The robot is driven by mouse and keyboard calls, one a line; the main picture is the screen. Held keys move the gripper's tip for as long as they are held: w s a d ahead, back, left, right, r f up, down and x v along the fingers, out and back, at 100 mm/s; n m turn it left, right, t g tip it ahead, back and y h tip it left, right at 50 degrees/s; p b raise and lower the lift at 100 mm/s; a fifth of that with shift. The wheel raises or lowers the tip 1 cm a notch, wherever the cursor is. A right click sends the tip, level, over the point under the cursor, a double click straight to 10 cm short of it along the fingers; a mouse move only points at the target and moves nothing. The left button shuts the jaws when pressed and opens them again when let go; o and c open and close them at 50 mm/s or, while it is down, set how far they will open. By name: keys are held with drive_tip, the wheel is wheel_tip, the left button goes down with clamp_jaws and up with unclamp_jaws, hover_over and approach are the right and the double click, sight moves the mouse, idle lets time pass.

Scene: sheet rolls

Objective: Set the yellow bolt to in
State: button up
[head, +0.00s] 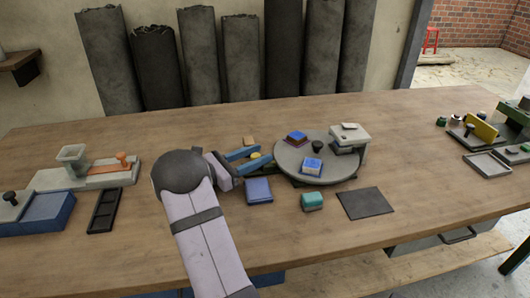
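A small yellow piece (255,156), which looks like the yellow bolt's knob, shows beside the left edge of the round grey turntable (290,168). My gripper (256,156) reaches in from the left, its two blue fingers apart with the yellow piece between their tips. I cannot tell whether the fingers touch it or are closed on it. The bolt's bar and its seat are mostly hidden by the fingers.
On the turntable are a blue-topped block (312,166), another block (296,137) and a black knob (317,147). Close by lie a blue block (258,190), a teal block (312,201) and a dark mat (365,203). Fixtures stand at both ends; the table's back is mostly clear.

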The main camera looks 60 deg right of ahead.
drive_tip(key=shift+v, duration=1.65)
